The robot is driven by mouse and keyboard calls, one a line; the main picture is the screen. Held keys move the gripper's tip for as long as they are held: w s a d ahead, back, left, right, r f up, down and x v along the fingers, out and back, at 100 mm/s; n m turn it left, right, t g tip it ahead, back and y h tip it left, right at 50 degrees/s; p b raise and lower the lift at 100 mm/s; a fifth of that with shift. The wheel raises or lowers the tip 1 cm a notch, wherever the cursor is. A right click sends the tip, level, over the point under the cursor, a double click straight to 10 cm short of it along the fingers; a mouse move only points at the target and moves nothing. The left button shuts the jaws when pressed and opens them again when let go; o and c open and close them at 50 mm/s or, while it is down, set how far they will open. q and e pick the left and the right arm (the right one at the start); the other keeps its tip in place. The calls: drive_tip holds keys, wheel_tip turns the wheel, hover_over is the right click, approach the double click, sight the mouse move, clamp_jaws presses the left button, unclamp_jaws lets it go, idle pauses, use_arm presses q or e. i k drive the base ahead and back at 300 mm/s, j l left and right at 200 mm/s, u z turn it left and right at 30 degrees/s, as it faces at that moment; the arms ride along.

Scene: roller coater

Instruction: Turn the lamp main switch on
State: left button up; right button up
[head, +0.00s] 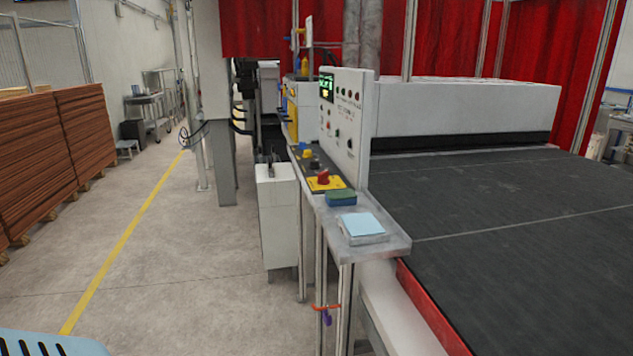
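A white control panel (343,122) stands upright at the near end of the coating machine. It has a small lit green display (327,87) and several small buttons and knobs, too small to read. On the ledge at its foot is a red rotary switch (323,176) on a yellow plate (332,184). Smaller yellow and blue controls (307,154) sit behind it. I cannot tell which of these is the lamp main switch, or its position. Neither of my grippers is in view.
A green-and-blue sponge-like block (341,198) and a pale blue pad (362,225) lie on the grey shelf (398,240). A white cabinet (277,215) stands left of the ledge. The black conveyor (520,235) fills the right. Brown stacks (40,160) stand left; the floor between is clear.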

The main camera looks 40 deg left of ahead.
sight(322, 179)
drive_tip(key=i+j+z, duration=0.35)
drive_tip(key=j, duration=1.65)
drive_tip(key=k+j+z, duration=0.1)
drive_tip(key=j+z, duration=0.25)
drive_tip(key=j, duration=1.6)
